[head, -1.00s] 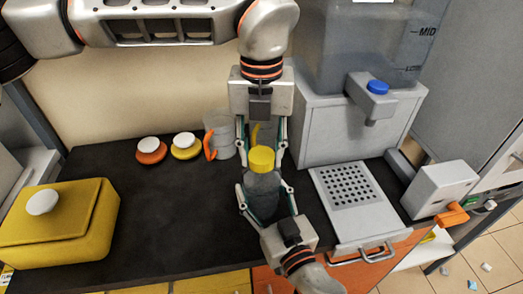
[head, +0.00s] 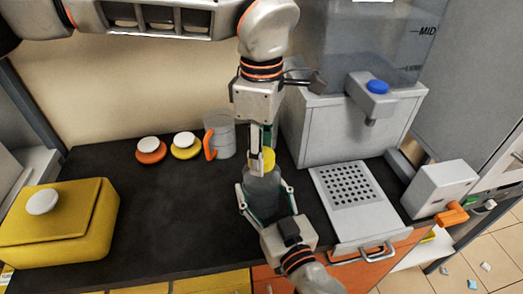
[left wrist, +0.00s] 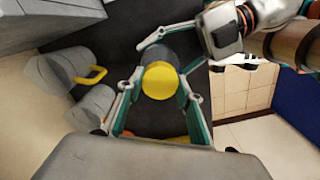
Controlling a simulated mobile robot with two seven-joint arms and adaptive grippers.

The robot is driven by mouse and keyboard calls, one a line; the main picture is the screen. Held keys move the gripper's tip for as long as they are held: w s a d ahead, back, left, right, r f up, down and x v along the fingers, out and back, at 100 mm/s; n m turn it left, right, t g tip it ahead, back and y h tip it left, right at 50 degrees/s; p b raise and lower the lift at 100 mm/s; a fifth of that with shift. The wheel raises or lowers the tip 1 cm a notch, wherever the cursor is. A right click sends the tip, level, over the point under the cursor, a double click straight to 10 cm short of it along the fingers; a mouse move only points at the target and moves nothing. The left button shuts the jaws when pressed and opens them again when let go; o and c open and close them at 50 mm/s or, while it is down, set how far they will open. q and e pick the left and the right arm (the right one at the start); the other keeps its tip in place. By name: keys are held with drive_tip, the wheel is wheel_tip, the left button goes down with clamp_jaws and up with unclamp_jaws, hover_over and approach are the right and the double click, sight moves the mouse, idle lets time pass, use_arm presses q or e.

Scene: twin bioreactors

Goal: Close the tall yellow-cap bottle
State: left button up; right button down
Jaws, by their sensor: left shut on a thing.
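The tall grey bottle (head: 262,190) stands upright near the front of the dark counter, with its yellow cap (head: 268,158) at its top. My left gripper (head: 261,168) reaches down from above and is shut on the cap; in the left wrist view the cap (left wrist: 160,82) sits between its two fingers. My right gripper (head: 264,192) comes from the front with its fingers on both sides of the bottle's body, holding it. The left fingers partly hide the cap in the head view. I cannot tell how tightly the cap sits on the neck.
A clear jug (head: 222,135) with an orange handle stands just behind. Two white-knobbed lids, orange (head: 151,156) and yellow (head: 186,151), lie at the back. A yellow box (head: 70,225) is at left. A dispenser (head: 345,125) and perforated plate (head: 352,188) stand at right. The counter's middle-left is clear.

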use_arm(q)
drive_tip(key=m, duration=0.6)
drive_tip(key=shift+m, duration=0.3)
drive_tip(key=o, duration=1.3)
wheel_tip(320, 180, up, 12)
use_arm(e)
drive_tip(key=c, duration=0.7)
unclamp_jaws()
drive_tip(key=shift+o, duration=0.2)
